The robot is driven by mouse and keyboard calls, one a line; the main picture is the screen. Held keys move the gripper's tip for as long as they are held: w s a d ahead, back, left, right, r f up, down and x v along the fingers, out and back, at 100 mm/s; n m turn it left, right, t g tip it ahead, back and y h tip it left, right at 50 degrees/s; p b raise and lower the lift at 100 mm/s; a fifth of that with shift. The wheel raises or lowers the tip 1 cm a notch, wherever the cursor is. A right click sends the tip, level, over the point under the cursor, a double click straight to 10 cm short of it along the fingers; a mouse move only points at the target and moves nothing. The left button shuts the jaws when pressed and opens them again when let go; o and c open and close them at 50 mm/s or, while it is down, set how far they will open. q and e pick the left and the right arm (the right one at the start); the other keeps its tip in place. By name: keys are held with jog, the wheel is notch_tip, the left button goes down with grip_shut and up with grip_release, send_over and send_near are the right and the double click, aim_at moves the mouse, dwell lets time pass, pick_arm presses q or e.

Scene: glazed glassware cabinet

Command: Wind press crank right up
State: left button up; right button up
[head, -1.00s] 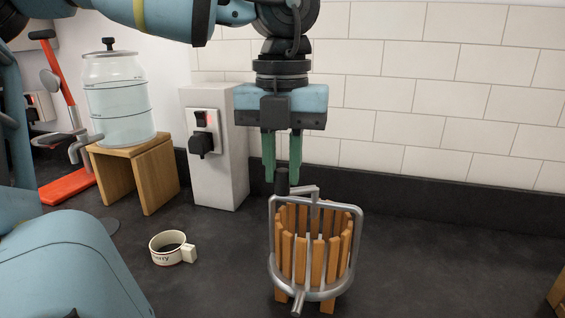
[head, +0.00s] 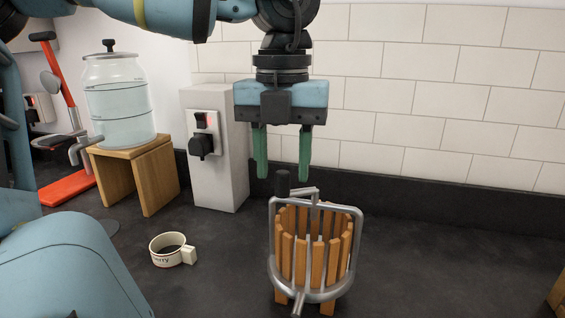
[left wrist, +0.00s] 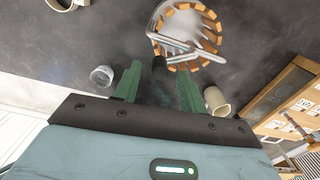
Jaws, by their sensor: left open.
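The press (head: 316,260) stands on the dark worktop, a ring of upright wooden slats inside a grey metal frame. Its crank (head: 305,192) lies across the top of the frame and carries an upright black handle (head: 282,184) at its left end. My left gripper (head: 283,172) is open above the press, with its green fingers pointing down on either side of the handle's top. The left wrist view also shows the handle (left wrist: 159,68) between the spread fingers, apart from both. My right gripper is not in view.
A white cup (head: 168,250) stands left of the press. Behind it are a grey pillar with a socket (head: 205,135) and a glass jar (head: 120,105) on a wooden stand (head: 150,172). The tiled wall is behind. The worktop right of the press is mostly clear.

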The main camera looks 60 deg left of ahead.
aim_at(282, 172)
pick_arm(q)
notch_tip(282, 172, up, 7)
jog(key=shift+r+p, duration=0.1)
jog(key=shift+p, duration=0.25)
jog(key=shift+c, duration=0.2)
